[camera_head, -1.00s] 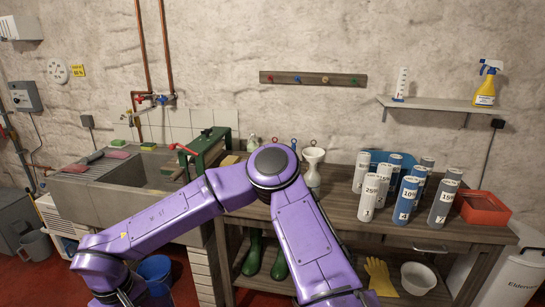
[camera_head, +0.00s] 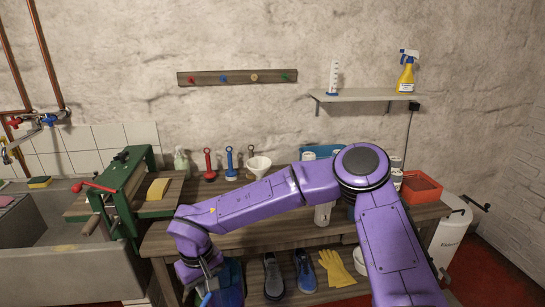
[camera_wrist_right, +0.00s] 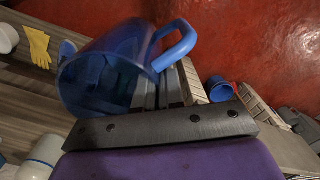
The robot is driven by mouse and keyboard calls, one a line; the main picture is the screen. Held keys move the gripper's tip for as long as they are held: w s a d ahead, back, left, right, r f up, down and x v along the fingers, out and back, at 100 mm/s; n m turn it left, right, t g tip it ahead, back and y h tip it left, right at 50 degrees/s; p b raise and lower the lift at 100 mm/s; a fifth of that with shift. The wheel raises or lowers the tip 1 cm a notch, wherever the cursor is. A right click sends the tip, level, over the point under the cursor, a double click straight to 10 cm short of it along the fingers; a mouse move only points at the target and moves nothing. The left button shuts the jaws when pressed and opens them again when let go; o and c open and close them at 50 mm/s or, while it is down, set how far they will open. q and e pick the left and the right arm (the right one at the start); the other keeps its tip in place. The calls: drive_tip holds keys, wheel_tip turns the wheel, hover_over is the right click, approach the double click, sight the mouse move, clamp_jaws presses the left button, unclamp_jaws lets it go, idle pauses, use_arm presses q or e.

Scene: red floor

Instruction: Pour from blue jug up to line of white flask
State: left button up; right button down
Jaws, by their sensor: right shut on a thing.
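My right gripper (camera_head: 207,290) is low at the front of the workbench in the head view. It is shut on the blue jug (camera_head: 230,284), which hangs in front of the lower shelf and is partly hidden by my wrist. In the right wrist view the see-through blue jug (camera_wrist_right: 88,62) fills the upper left, with its handle (camera_wrist_right: 181,47) near the fingers (camera_wrist_right: 160,88). I cannot tell how much liquid it holds. A white funnel-shaped vessel (camera_head: 258,164) stands on the bench; I cannot tell whether it is the white flask. My left gripper is not in view.
A green press (camera_head: 128,192) and a stone sink (camera_head: 70,268) are at the left. A red tray (camera_head: 421,187) is at the right bench end. Shoes and yellow gloves (camera_head: 336,268) lie on the lower shelf. My arm hides several cylinders. The middle bench front is largely clear.

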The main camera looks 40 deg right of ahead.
drive_tip(key=w+d+r+m+p, duration=0.4)
drive_tip(key=w+d+r, duration=0.2)
drive_tip(key=d, duration=0.3)
drive_tip(key=w+d+r+m+p, duration=0.4)
drive_tip(key=w+d+r, duration=0.2)
drive_tip(key=d, duration=0.3)
use_arm(q)
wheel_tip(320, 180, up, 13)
drive_tip(key=p, duration=0.3)
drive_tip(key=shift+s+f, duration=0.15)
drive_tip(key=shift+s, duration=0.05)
use_arm(e)
drive_tip(key=s+d+r+m, duration=0.2)
drive_tip(key=d+r+m, duration=1.1)
drive_tip(key=d+r, duration=0.3)
drive_tip(key=d, duration=0.3)
drive_tip(key=shift+r+m+t, duration=0.15)
drive_tip(key=shift+m+t, duration=0.25)
drive_tip(key=shift+w+a, duration=0.1)
